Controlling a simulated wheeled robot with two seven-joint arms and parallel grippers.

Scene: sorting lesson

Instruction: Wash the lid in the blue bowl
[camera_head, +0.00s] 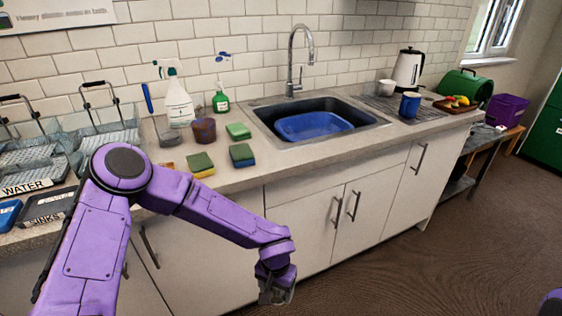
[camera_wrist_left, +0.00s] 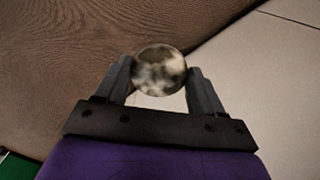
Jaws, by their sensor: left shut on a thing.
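The blue bowl (camera_head: 313,126) is a wide blue tub sitting inside the dark sink (camera_head: 262,112). My left gripper (camera_head: 277,292) hangs low in front of the white cupboard doors, below the counter and well apart from the bowl. In the left wrist view my left gripper (camera_wrist_left: 162,88) is shut on a small round thing with blotchy grey and pale marks, which looks like the lid (camera_wrist_left: 160,70). The fingers cover its sides. In the head view the lid is small and hard to make out. My right gripper is not in view.
Sponges (camera_head: 242,155), a brown cup (camera_head: 204,131), a green bottle (camera_head: 220,100) and a white spray bottle (camera_head: 178,104) stand left of the sink. A faucet (camera_head: 298,60) rises behind it. A blue mug (camera_head: 409,105) and white kettle (camera_head: 408,70) stand right. Open floor lies right.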

